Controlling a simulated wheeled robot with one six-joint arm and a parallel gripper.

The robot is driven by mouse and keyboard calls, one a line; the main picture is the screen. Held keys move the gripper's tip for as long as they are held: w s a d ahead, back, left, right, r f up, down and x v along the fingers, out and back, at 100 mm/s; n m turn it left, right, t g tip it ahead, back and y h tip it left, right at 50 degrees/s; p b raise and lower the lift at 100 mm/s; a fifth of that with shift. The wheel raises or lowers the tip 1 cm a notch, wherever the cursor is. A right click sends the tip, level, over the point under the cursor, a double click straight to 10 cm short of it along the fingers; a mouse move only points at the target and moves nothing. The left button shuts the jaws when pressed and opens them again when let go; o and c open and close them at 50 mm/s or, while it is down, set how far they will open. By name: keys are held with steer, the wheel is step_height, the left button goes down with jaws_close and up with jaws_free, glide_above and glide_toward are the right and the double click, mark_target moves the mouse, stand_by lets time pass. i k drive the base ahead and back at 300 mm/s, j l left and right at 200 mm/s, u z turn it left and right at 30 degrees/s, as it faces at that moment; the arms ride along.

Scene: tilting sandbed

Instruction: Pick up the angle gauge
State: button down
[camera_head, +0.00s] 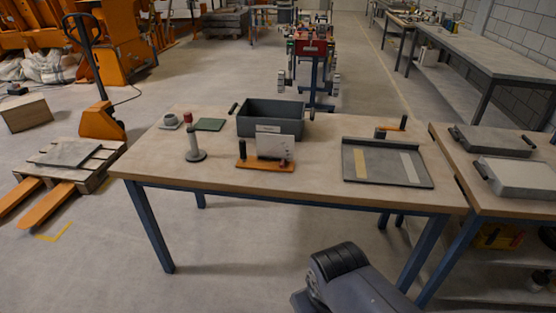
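I cannot tell for certain which thing is the angle gauge. A small orange bar with a dark base and an upright peg (391,128) lies at the table's back right, behind the grey tray. Another orange bar (265,165) lies near the table's front middle, with dark upright pieces and a white card (275,145) standing at it. Both are too small to make out any scale. A dark grey part of my arm shows at the bottom, in front of the table. My gripper is not in view, and nothing is seen touching either orange bar.
A second table (479,200) at right carries grey slabs.

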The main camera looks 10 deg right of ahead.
mark_target(269, 145)
steer(key=i+l+u, duration=0.45)
steer(key=i+l, duration=0.75)
steer(key=i, duration=0.15)
